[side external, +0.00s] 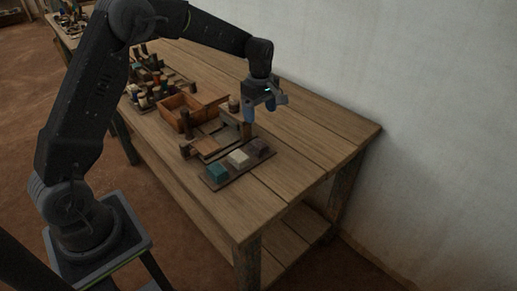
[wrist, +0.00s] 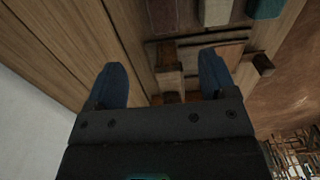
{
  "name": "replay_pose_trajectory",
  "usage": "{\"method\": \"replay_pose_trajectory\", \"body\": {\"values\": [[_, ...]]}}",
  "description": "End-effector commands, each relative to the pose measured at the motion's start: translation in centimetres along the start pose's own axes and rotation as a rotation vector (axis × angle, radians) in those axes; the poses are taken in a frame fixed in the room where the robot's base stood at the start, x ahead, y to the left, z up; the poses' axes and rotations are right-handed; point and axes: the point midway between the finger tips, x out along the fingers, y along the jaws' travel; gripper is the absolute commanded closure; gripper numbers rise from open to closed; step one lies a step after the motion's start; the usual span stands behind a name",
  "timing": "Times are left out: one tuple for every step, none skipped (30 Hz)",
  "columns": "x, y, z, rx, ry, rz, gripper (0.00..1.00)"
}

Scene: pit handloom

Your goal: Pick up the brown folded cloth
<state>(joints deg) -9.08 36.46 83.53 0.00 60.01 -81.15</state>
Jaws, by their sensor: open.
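The brown folded cloth (side external: 258,148) lies at the right end of a small dark tray (side external: 229,176), beside a white folded cloth (side external: 238,157) and a teal one (side external: 217,172). In the wrist view the brown cloth (wrist: 163,17) shows at the top, with the white cloth (wrist: 216,11) and teal cloth (wrist: 264,8) to its right. My gripper (side external: 261,108) is open and empty, above the table and apart from the brown cloth. Its two blue fingers (wrist: 163,76) also show in the wrist view, with the cloth beyond their tips.
A wooden frame piece with upright posts (side external: 208,146) stands just behind the tray. An orange-brown wooden box (side external: 186,112) and several spools (side external: 145,98) are farther left. The table's near right end (side external: 285,185) is clear. A pale wall (side external: 400,70) runs along the back.

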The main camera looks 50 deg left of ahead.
Motion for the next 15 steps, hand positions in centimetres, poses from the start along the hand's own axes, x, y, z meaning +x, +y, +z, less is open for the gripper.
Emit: {"method": "replay_pose_trajectory", "body": {"values": [[1.0,-0.1,0.0,0.0,-0.001,-0.005,0.22],[1.6,-0.1,0.0,0.001,-0.001,-0.006,0.22],[2.5,-0.2,0.0,0.001,-0.001,-0.005,0.22],[3.0,-0.1,0.0,0.001,-0.001,-0.006,0.22],[3.6,-0.1,0.0,0.002,-0.001,-0.005,0.22],[4.4,-0.2,0.1,0.002,-0.001,-0.006,0.22],[4.9,-0.2,0.1,0.002,-0.001,-0.005,0.22],[5.4,-0.2,0.1,0.003,-0.001,-0.004,0.22],[6.0,-0.2,0.1,0.003,-0.001,-0.004,0.22],[6.4,-0.1,0.1,0.003,0.0,-0.003,0.22],[6.7,-0.1,0.1,0.003,0.0,-0.002,0.22],[7.0,-0.1,0.1,0.003,0.0,-0.002,0.22],[7.2,-0.1,0.1,0.003,0.0,-0.001,0.22],[7.3,-0.1,0.1,0.004,0.0,-0.001,0.22],[7.5,-0.1,0.1,0.004,0.0,-0.001,0.22]]}}
